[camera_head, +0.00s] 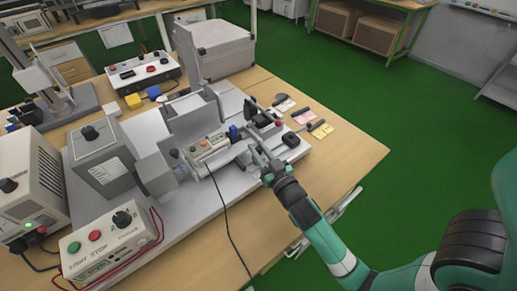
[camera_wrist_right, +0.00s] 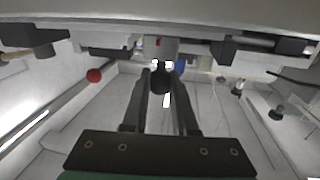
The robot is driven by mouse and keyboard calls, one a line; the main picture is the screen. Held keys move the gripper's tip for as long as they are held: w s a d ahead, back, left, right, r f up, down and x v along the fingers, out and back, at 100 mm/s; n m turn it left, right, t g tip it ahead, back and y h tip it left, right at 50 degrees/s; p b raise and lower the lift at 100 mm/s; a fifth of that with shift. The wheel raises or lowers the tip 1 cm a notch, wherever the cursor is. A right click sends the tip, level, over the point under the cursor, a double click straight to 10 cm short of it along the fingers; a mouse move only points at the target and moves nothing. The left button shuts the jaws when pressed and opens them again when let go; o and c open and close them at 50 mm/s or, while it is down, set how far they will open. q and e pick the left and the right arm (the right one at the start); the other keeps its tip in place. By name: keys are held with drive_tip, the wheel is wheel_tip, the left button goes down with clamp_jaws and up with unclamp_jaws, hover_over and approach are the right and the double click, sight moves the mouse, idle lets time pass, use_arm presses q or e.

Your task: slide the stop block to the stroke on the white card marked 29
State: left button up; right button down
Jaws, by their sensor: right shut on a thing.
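My right gripper (camera_head: 258,158) reaches in from the lower right to the front of the bench rig. In the right wrist view its two dark fingers (camera_wrist_right: 161,92) are shut on a dark rounded knob (camera_wrist_right: 161,80). The knob appears to belong to the stop block, a small grey block (camera_wrist_right: 160,48) with a red mark, just beyond the fingertips. In the head view the gripper hides most of this spot. A small white card (camera_head: 285,105) lies on the wood behind the rig; I cannot read a 29 or any stroke on it. My left gripper is not in view.
A pink card (camera_head: 304,117) and a yellow card (camera_head: 322,130) lie near the white one. A red ball knob (camera_wrist_right: 94,75) is left of the fingers. A START/STOP control box (camera_head: 108,240) stands at front left. A black cable (camera_head: 229,225) crosses the front.

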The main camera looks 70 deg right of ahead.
idle(0.3)
drive_tip(key=shift+w+a, duration=0.1)
drive_tip(key=shift+a, duration=0.05)
drive_tip(key=c, duration=0.7)
unclamp_jaws()
drive_tip(key=b+v, duration=0.1)
drive_tip(key=v, duration=1)
drive_tip(key=shift+s+a, duration=0.15)
drive_tip(key=shift+s, duration=0.2)
